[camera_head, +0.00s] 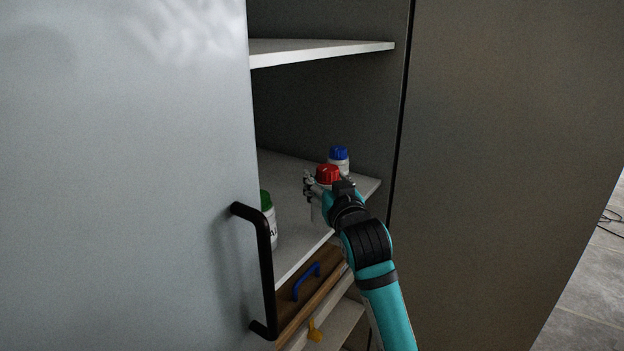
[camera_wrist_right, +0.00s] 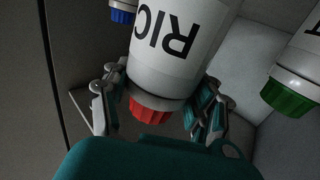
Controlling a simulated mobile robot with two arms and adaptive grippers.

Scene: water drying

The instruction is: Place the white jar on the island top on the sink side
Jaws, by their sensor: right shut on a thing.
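A white jar with a red lid (camera_head: 327,174) stands at the front of a cupboard shelf, between the fingers of my right gripper (camera_head: 319,187). In the right wrist view the same jar (camera_wrist_right: 180,50) shows black letters "RIC" and its red lid, with the fingers of the right gripper (camera_wrist_right: 160,108) shut on both its sides. In the head view I cannot tell whether its base touches the shelf. Two other white jars are near: one with a blue lid (camera_head: 339,154) behind it, and one with a green lid (camera_head: 267,203) to the left. My left gripper is not in view. No island or sink shows.
The jars' shelf (camera_head: 290,175) has an upper shelf (camera_head: 320,50) above it. A grey door with a black handle (camera_head: 262,265) covers the left side and partly hides the green-lidded jar. A drawer with a blue handle (camera_head: 307,282) is below. Floor (camera_head: 590,290) shows at the right.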

